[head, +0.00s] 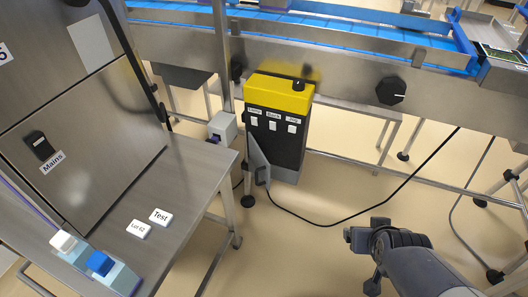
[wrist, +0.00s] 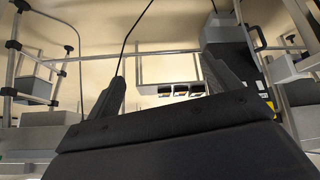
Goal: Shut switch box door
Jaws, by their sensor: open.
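The switch box (head: 275,138) has a yellow top and a dark front with several labelled white switches. It hangs below the conveyor in the head view. Its grey door (head: 257,160) stands open, swung out from the box's left side and seen nearly edge-on, with a small dark part near its lower end. My gripper (head: 366,252) is to the right of and nearer than the box, apart from the door. In the wrist view its two dark fingers (wrist: 165,72) are spread with nothing between them. I cannot clearly make out the door in the wrist view.
A steel table (head: 185,175) with labels and a blue-and-white button block stands at the left. A small grey box (head: 222,128) sits left of the switch box. A black cable (head: 340,222) loops across the floor.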

